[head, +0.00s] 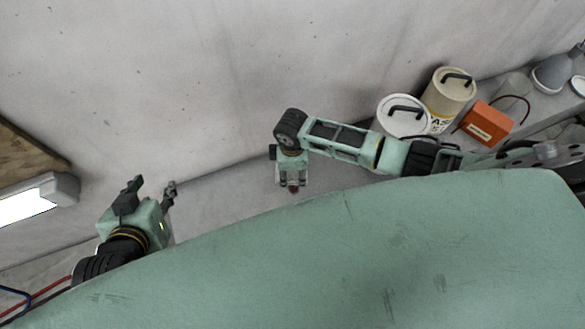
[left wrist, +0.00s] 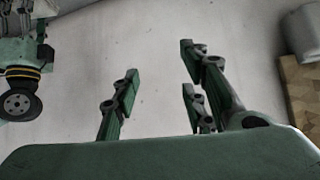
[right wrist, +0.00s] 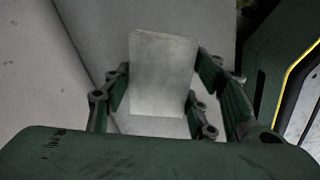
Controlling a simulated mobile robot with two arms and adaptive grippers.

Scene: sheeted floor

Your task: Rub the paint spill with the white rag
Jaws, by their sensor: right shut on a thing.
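My right gripper (head: 292,187) points down over the grey floor near the foot of the wall in the head view. In the right wrist view, its fingers (right wrist: 165,95) are closed on a flat, pale rectangular piece, which looks like the white rag (right wrist: 162,72). A small dark red patch (head: 293,189) shows at its fingertips in the head view; I cannot tell if it is the paint spill. My left gripper (head: 155,191) is open and empty in front of the wall. Its spread fingers show in the left wrist view (left wrist: 160,80).
A white bucket (head: 396,124), a cream canister (head: 449,92), an orange box (head: 487,123) and a grey lamp (head: 553,72) stand along the wall at right. A lit lamp (head: 28,205) and a wooden board (head: 25,160) are at left. My own green body hides the lower picture.

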